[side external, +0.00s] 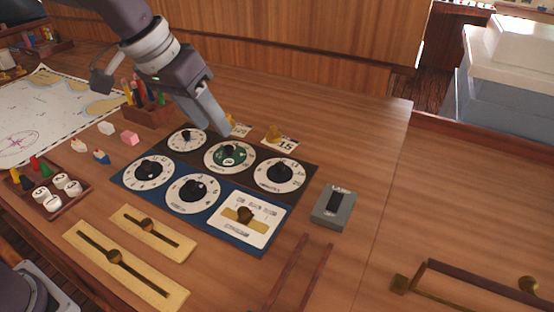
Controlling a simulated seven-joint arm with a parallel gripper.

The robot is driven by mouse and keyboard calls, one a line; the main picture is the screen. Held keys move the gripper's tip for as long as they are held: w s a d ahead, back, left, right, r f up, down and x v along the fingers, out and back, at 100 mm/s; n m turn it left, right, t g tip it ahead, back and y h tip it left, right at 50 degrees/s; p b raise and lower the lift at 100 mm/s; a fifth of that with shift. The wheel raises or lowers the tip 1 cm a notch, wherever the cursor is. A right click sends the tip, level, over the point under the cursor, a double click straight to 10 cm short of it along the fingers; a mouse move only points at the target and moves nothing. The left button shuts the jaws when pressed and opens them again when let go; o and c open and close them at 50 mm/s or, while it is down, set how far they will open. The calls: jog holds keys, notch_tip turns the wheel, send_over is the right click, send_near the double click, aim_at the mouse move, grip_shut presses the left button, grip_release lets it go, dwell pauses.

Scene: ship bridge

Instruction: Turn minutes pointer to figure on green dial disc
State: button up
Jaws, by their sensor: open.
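The green dial disc (238,163) is the middle of three dials on the dark panel, inside a white ring of figures. A black pointer knob (229,151) stands at its centre. Its exact heading and the figures are too small to read. My gripper (214,128) is open and empty, pointing down above the back of the dark panel, close behind and left of the green dial in the picture. It appears apart from the knob. The gap between the fingers is hard to see from this side.
White dials with black knobs flank it left (186,138) and right (280,175). A blue panel (222,222) with two dials and a brass-knobbed plate lies in front. A card marked 15 (287,143) lies behind. A grey switch box (333,207) stands right; a pen box (150,112) stands left.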

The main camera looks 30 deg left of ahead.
jog(key=m+y, duration=0.1)
send_near(279, 165)
jog(key=x, duration=0.8)
grip_shut()
